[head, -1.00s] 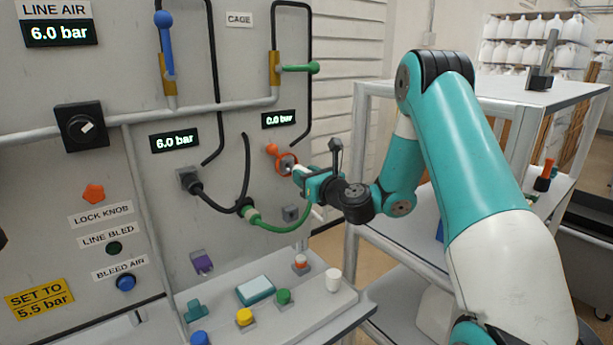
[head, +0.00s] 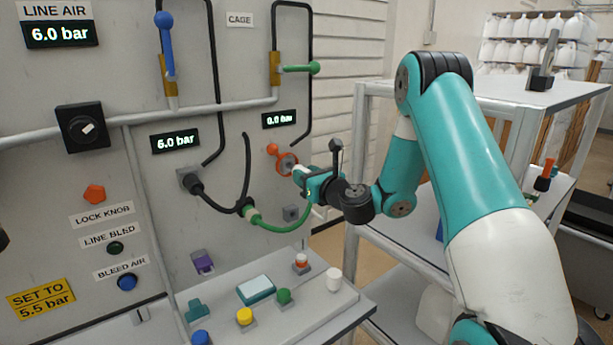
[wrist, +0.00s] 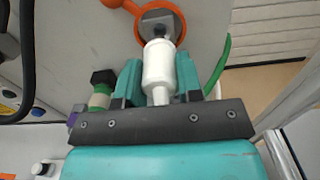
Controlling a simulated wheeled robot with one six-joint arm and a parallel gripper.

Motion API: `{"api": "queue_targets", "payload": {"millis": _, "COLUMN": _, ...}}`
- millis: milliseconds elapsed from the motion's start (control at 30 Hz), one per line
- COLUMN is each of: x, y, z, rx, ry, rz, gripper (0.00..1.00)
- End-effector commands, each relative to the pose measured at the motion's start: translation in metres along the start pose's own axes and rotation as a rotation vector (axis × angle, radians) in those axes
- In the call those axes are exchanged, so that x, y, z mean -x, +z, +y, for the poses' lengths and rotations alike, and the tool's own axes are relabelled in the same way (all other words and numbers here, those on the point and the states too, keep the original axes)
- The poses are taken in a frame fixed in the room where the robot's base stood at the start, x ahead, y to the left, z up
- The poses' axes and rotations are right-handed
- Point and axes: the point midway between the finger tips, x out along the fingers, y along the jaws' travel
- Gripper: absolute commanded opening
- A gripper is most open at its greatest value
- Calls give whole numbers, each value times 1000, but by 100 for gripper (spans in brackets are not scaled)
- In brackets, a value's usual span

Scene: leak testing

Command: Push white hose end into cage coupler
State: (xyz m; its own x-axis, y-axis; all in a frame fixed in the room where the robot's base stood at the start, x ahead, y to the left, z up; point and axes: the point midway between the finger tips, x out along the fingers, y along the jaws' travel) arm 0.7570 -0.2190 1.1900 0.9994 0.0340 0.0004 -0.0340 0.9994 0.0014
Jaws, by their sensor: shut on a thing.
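The white hose end (wrist: 159,68) is held between the teal fingers of my gripper (wrist: 160,82), which is shut on it. In the wrist view its tip points at the grey cage coupler (wrist: 159,22) inside an orange ring (wrist: 176,14) and meets or overlaps it; I cannot tell how deep it sits. In the head view my gripper (head: 308,180) is up at the panel, right beside the orange-ringed coupler (head: 287,162), and hides most of the hose end. A green hose (head: 284,227) runs from below the gripper to a pale green fitting on a black hose.
The CAGE gauge (head: 279,120) reads 0.0 bar, and another gauge (head: 175,140) reads 6.0 bar. A ledge (head: 320,305) with several coloured caps lies below. A grey-framed shelf (head: 375,200) stands right, close to my arm. A black hose (wrist: 24,60) hangs left in the wrist view.

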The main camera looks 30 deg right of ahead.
Motion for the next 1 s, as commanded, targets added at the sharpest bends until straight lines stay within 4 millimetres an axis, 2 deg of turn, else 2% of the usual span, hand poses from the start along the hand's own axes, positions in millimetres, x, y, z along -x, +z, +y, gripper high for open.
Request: {"api": "queue_targets", "payload": {"millis": 1000, "x": -23, "y": 2, "z": 0, "rx": 1, "ry": 0, "rz": 0, "gripper": 0}}
